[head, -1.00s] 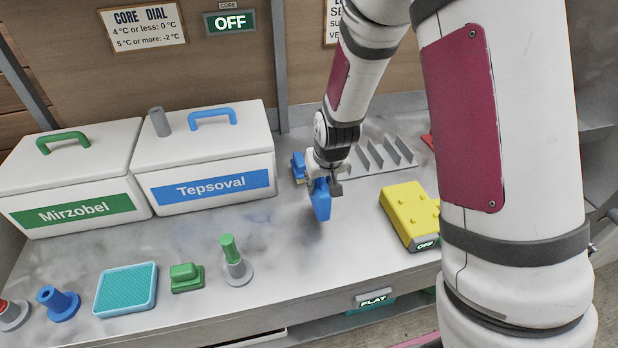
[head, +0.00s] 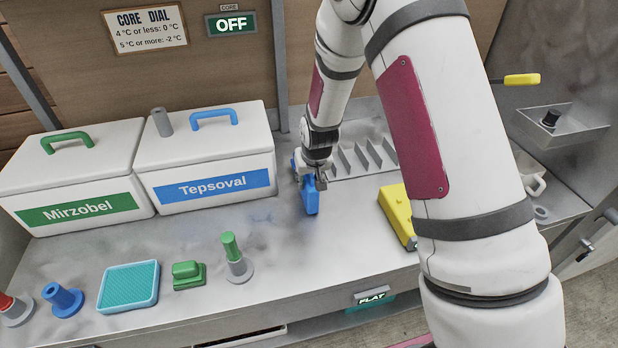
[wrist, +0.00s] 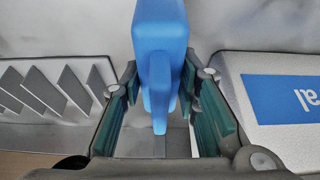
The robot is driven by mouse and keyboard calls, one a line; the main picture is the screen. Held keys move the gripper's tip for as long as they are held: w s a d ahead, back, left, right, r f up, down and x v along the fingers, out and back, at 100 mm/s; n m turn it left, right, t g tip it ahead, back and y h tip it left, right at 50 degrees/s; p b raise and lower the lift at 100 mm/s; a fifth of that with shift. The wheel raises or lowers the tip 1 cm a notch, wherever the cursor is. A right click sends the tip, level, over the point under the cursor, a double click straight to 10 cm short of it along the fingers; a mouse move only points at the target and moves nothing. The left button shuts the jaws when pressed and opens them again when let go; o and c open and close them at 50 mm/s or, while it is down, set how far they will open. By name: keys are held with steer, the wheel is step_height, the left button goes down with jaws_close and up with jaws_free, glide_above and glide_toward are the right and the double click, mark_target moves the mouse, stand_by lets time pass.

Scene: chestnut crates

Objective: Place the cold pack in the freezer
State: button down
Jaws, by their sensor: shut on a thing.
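A blue block-like piece, which looks like the cold pack (head: 312,200), hangs upright below my gripper (head: 318,180) over the steel counter. My gripper is shut on it. In the wrist view the blue cold pack (wrist: 160,45) sits between the two green-padded fingers of my gripper (wrist: 162,108). A bit of blue also shows just left of the gripper in the head view; I cannot tell what it belongs to. I cannot make out which part of the place is the freezer.
White boxes labelled Mirzobel (head: 70,170) and Tepsoval (head: 205,145) stand left. A grey slotted rack (head: 362,160) is behind the gripper; a yellow block (head: 395,212) is right. A teal pad (head: 128,287), green block (head: 188,275) and green-topped peg (head: 235,255) line the front.

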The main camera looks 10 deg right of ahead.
steer(key=c, duration=1.6)
jaws_free()
steer(key=shift+f, duration=0.15)
steer(key=o, duration=0.4)
